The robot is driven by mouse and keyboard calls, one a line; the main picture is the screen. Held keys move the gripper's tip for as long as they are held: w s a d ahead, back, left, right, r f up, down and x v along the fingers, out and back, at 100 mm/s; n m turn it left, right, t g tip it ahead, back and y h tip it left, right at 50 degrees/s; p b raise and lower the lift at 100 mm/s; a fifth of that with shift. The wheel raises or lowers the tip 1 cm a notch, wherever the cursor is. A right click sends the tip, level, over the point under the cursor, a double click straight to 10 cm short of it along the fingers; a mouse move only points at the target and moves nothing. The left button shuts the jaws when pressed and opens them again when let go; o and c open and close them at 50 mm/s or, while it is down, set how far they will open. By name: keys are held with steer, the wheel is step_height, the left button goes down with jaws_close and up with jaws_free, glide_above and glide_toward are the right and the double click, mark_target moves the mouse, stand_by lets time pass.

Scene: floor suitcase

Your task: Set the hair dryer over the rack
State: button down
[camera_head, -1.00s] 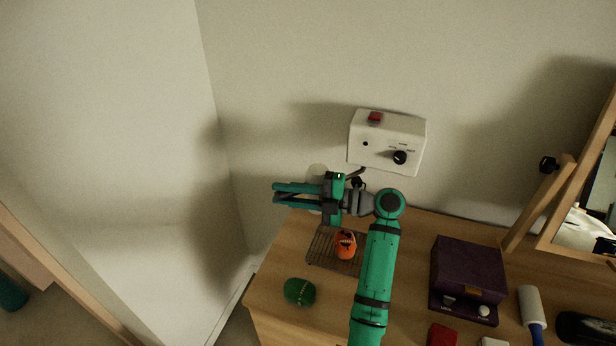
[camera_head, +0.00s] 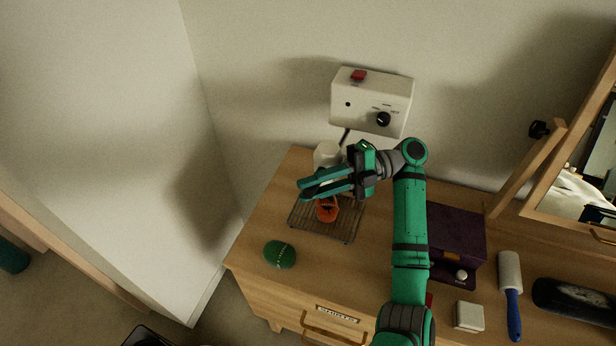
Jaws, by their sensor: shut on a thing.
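The wire rack (camera_head: 345,234) lies flat on the wooden dresser top near its left end. An orange item with dark marks (camera_head: 327,209) sits on it. My gripper (camera_head: 303,190) is above the rack's back part, its green fingers pointing left. It is shut on what looks like the white hair dryer (camera_head: 327,154), whose pale rounded part shows just behind the fingers. The rest of the dryer is hidden by the gripper, and I cannot tell whether it touches the rack.
A white wall box (camera_head: 371,101) with a black knob hangs behind; a dark cord runs down from it. A green rounded item (camera_head: 280,255) lies front left of the rack. A purple box (camera_head: 456,240), lint roller (camera_head: 510,275) and mirror frame (camera_head: 550,185) are at the right.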

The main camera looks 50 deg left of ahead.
steer(key=shift+w+d+h, duration=0.35)
steer(key=shift+d+h, duration=0.15)
steer(key=shift+d, duration=0.15)
steer(key=c, duration=1.6)
jaws_free()
steer(key=shift+o, duration=0.2)
steer(key=shift+n, duration=0.3)
